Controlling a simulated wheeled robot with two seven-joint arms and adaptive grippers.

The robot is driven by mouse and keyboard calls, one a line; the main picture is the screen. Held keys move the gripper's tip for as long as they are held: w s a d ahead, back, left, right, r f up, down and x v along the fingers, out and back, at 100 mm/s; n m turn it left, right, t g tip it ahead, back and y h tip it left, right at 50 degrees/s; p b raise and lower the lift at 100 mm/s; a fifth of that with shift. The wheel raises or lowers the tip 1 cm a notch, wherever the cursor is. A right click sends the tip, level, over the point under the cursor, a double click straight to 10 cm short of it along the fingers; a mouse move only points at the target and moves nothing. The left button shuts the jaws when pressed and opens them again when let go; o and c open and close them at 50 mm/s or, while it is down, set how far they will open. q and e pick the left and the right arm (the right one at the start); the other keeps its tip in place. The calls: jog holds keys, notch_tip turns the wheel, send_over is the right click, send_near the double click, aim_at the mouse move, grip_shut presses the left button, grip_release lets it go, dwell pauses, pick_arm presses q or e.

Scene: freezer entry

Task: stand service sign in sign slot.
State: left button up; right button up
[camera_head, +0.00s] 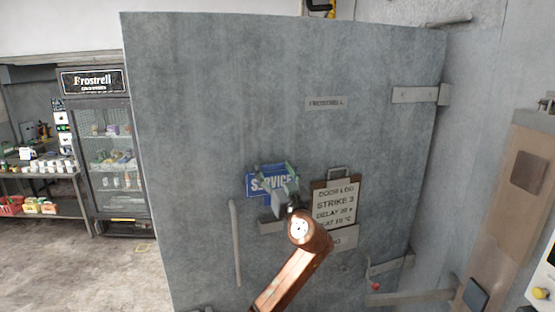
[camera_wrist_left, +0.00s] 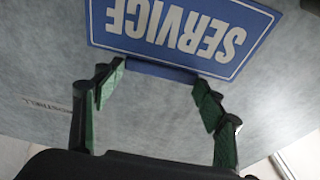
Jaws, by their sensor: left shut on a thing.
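The service sign (camera_head: 258,189) is a blue plate with white SERVICE lettering, in front of the large grey freezer door. It is upright in the head view, and upside down in the left wrist view (camera_wrist_left: 180,25). My left gripper (camera_head: 279,180) is shut on the sign, its green-padded fingers (camera_wrist_left: 155,85) at either end of the sign's narrow blue edge strip. The gripper covers part of the sign in the head view. A grey ledge (camera_head: 270,227) on the door just below may be the sign slot; my wrist partly hides it. My right gripper is out of view.
A door log board (camera_head: 334,203) hangs right of the sign, above a grey holder (camera_head: 345,238). A vertical handle (camera_head: 235,243) is at lower left of the door. A glass-front fridge (camera_head: 109,158) and a shelf (camera_head: 45,176) stand farther left.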

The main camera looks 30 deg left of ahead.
aim_at(271, 181)
pick_arm(q)
jog(key=shift+r, duration=0.1)
jog(key=shift+s, duration=0.2)
jog(key=shift+s+f, duration=0.15)
jog(key=shift+f, duration=0.15)
jog(key=shift+d+f+b, duration=0.1)
jog(key=shift+f+b, duration=0.2)
jog(key=shift+w+f, duration=0.25)
jog(key=shift+f, duration=0.5)
jog(key=shift+s+f+b, duration=0.2)
jog(key=shift+f+b, duration=0.1)
jog(key=shift+f, duration=1.25)
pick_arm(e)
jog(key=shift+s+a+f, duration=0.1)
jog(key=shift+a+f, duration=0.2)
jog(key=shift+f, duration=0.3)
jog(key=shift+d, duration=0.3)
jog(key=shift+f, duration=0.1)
